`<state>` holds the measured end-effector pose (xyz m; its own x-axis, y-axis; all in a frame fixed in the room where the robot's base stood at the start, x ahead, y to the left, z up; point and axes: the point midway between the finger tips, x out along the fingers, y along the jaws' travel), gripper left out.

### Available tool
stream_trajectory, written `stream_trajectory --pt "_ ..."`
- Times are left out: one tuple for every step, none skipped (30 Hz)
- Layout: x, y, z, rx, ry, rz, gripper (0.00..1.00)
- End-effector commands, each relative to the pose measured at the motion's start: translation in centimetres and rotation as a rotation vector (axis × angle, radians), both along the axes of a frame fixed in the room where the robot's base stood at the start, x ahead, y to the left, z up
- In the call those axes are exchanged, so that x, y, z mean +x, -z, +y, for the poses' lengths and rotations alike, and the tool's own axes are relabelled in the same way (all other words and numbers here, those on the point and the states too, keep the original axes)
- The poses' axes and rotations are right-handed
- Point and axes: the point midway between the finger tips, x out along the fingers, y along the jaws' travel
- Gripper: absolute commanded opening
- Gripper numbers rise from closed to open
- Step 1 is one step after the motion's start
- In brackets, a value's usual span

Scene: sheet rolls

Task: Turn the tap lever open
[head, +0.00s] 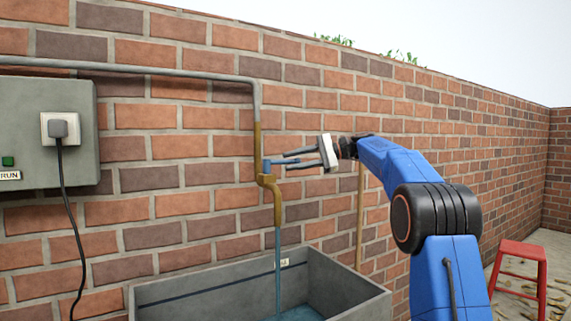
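The brass tap (277,206) hangs at the end of a pipe on the brick wall, left of centre. Its small blue lever (266,166) shows at the tap's upper part. A narrow blue stream of water (277,262) runs from the spout down into the grey trough (345,285). My gripper (279,160) reaches in from the right, its two dark fingers pointing left at the lever's height. The fingers are apart, with a gap between them. Their tips are close to the lever; I cannot tell whether they touch it.
A grey box (45,120) with a plug (58,128) and black cable hangs on the wall at left. A wooden pole (360,215) leans on the wall behind my arm. A red stool (520,265) stands at far right. The air above the trough is otherwise clear.

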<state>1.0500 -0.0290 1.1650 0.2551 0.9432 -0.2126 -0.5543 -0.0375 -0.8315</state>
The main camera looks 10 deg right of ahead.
Motion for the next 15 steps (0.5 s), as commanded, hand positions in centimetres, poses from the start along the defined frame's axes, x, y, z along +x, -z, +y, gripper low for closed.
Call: stream_trajectory --pt "0.1 0.1 0.7 0.000 -0.001 0.000 0.33" --pt "0.2 0.2 1.0 0.000 -0.001 0.000 0.33" --pt "0.3 0.3 1.4 0.000 -0.001 0.000 0.33" --pt "0.4 0.3 1.7 0.000 -0.001 0.000 0.33" --pt "0.5 0.4 1.9 0.000 -0.001 0.000 0.33" --pt "0.6 0.5 2.2 0.000 -0.001 0.000 0.33" --pt "0.6 0.5 2.3 0.000 0.000 0.000 0.33" --pt "0.6 0.5 2.4 0.000 0.000 0.000 0.33" --pt "0.7 0.6 2.5 0.000 0.000 0.000 0.33" --pt "0.7 0.6 2.6 -0.001 0.001 0.000 0.33" --pt "0.7 0.6 2.6 -0.001 0.001 0.000 0.33" --pt "0.7 0.6 2.6 -0.001 0.001 0.000 0.33" --pt "0.7 0.6 2.6 -0.001 0.001 0.000 0.33" --pt "0.7 0.6 2.6 -0.001 0.001 0.000 0.33" --pt "0.7 0.6 2.6 -0.001 0.001 0.000 0.33"
